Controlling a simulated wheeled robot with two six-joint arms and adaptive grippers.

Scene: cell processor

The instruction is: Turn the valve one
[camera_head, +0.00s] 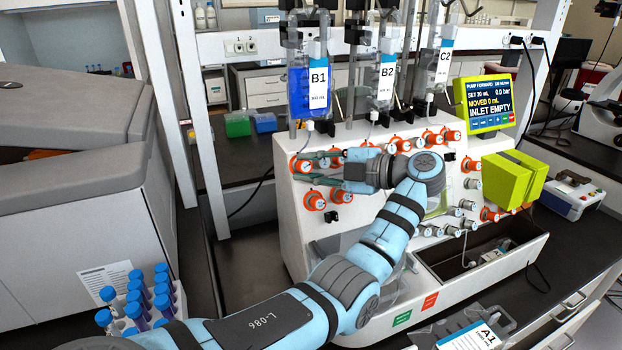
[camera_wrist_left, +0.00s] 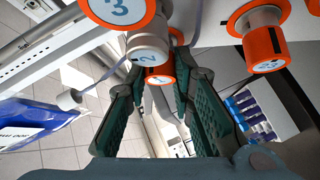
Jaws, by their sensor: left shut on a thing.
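My left gripper (camera_head: 300,167) reaches across the front of the white processor to the far left of the upper valve row. Its two dark green fingers are on either side of a valve with an orange ring, and they are shut on it. I take this to be valve one (camera_wrist_left: 160,76); its number is hard to read. In the left wrist view, the valve marked 2 (camera_wrist_left: 146,46) and the valve marked 3 (camera_wrist_left: 118,8) stand closer to the camera. The gripper (camera_wrist_left: 158,88) partly hides the valve it holds. My right gripper is not in view.
More orange valves (camera_head: 314,200) sit just below the gripper. Bags B1 (camera_head: 318,92), B2 (camera_head: 386,84) and C2 hang above. A screen (camera_head: 486,103) reads INLET EMPTY. An open drawer (camera_head: 482,258) and blue-capped tubes (camera_head: 136,303) flank my left forearm.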

